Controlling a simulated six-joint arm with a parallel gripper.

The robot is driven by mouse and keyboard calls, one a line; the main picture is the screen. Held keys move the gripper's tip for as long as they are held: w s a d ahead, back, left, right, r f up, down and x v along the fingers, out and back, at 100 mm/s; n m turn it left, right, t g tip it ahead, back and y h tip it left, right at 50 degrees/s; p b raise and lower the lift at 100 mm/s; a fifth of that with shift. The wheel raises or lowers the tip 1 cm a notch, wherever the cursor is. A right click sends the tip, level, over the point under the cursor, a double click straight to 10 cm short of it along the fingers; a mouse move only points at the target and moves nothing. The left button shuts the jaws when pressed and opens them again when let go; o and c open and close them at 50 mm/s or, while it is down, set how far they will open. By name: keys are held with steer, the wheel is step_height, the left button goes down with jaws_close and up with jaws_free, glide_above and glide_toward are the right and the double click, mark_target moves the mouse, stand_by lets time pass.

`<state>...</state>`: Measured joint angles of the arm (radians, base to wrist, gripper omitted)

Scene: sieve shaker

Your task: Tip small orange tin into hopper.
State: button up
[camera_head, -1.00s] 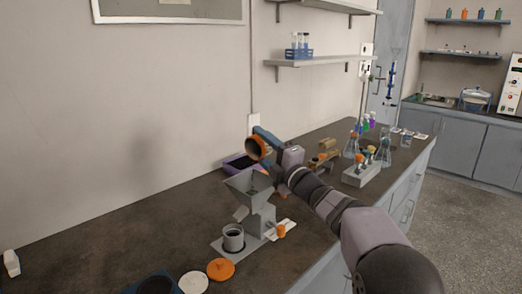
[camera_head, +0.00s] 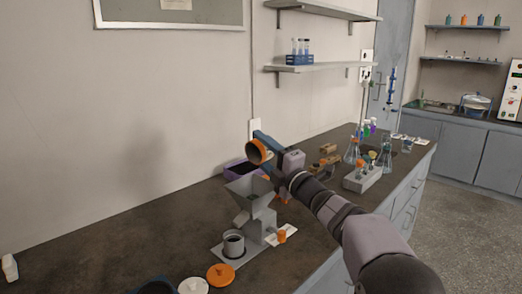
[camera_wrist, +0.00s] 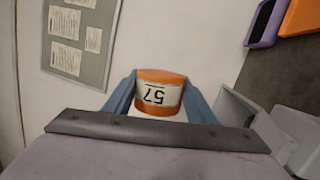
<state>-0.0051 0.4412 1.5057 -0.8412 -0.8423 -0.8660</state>
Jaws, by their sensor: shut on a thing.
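The small orange tin (camera_head: 257,151) is tilted on its side above the hopper, its open dark mouth turned toward the left front in the head view. In the wrist view the tin (camera_wrist: 158,78) shows an orange band and a white label reading 57, upside down. My gripper (camera_head: 264,142), with blue fingers, is shut on the tin; the fingers lie on both sides of it in the wrist view. The grey hopper (camera_head: 247,190) stands below the tin, on top of the grey shaker (camera_head: 263,222). The tin's contents cannot be made out.
A grey cup (camera_head: 234,243) sits on the shaker's base under the hopper. An orange lid (camera_head: 220,275) and a white disc (camera_head: 193,286) lie in front. A purple tray (camera_head: 238,170) is behind, and flasks (camera_head: 353,150) stand right. The bench's left is mostly clear.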

steer(key=shift+s+a+n+b, duration=0.15)
steer(key=shift+n+b, duration=0.55)
steer(key=shift+b, duration=0.4)
steer(key=shift+r+y, duration=0.2)
steer(key=shift+y, duration=0.2)
stand_by(0.5)
steer(key=shift+w+d+r+m+h+p, duration=0.1)
steer(key=shift+m+h+p, duration=0.2)
steer(key=shift+m+p, duration=0.3)
steer(key=shift+w+d+r+m+h+p, duration=0.1)
steer(key=shift+m+h+p, duration=0.2)
steer(key=shift+m+p, duration=0.25)
steer(key=shift+w+d+f+m+p, duration=0.1)
steer(key=shift+m+p, duration=0.6)
steer(key=shift+m, duration=0.05)
steer(key=shift+w+d+f+m+h, duration=0.1)
steer(key=shift+f+m+h, duration=0.1)
steer(key=shift+m+h, duration=0.15)
